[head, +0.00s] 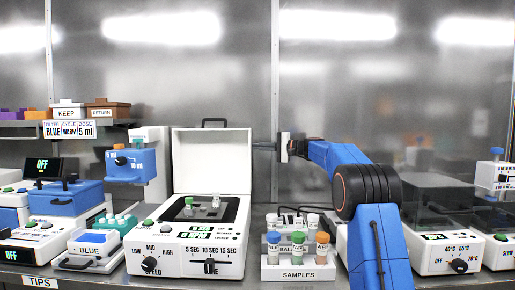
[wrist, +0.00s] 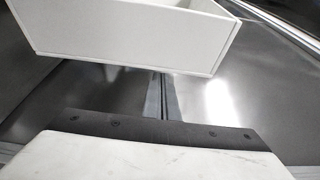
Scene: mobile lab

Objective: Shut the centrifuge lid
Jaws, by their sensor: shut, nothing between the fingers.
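The centrifuge (head: 183,262) is a white box with a dark rotor well, left of centre in the head view. Its white lid (head: 212,160) stands upright and open at the back, with a dark handle (head: 213,121) on its top edge. My gripper (head: 258,146) is shut and empty, just right of the lid at about mid-height, with its fingers pointing left. In the wrist view, the lid (wrist: 125,35) fills the top, and my shut fingers (wrist: 160,92) point toward it. I cannot tell whether they touch it.
A samples rack (head: 298,272) with capped tubes stands right of the centrifuge, below my arm. A blue-and-white dispenser (head: 125,165) stands at its left. A white heater unit with a dark clear cover (head: 440,205) is at the right. A metal wall stands behind.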

